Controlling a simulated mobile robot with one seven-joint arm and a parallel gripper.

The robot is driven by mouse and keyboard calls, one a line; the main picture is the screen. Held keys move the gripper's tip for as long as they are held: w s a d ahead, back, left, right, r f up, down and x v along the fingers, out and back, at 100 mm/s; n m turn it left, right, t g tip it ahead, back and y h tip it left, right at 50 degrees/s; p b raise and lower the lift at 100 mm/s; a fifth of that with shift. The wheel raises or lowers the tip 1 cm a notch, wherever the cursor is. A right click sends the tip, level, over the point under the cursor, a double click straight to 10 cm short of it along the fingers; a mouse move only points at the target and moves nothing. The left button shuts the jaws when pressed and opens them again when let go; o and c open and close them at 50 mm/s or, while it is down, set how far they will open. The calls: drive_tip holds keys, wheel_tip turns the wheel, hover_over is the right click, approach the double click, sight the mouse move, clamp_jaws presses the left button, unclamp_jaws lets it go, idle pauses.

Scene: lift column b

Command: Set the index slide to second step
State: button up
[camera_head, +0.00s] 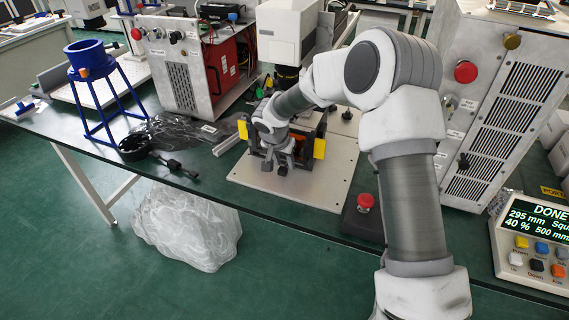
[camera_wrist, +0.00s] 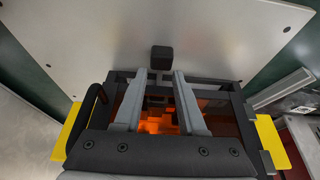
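My gripper (camera_head: 275,168) is over the metal plate (camera_head: 320,185), in front of a dark fixture with yellow side tabs (camera_head: 320,149). In the wrist view my gripper's (camera_wrist: 160,74) two grey fingers are apart, with nothing held between them. A small black block (camera_wrist: 161,59) shows just beyond the fingertips, roughly centred between them; I cannot tell whether it touches them. The dark fixture frame (camera_wrist: 236,105) lies behind the fingers, with an orange glow inside. I cannot tell for certain which part is the index slide, and no step marks are readable.
A red push button (camera_head: 365,202) sits at the plate's front right. A control box (camera_head: 520,245) at the right reads "DONE". A blue funnel stand (camera_head: 92,85), a black cable part (camera_head: 135,146) and a grey rail (camera_head: 228,143) lie left. Machine cabinets stand behind.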

drive_tip(key=shift+w+f, duration=0.15)
drive_tip(key=shift+f, duration=0.2)
drive_tip(key=shift+c, duration=0.2)
clamp_jaws()
idle(1.1)
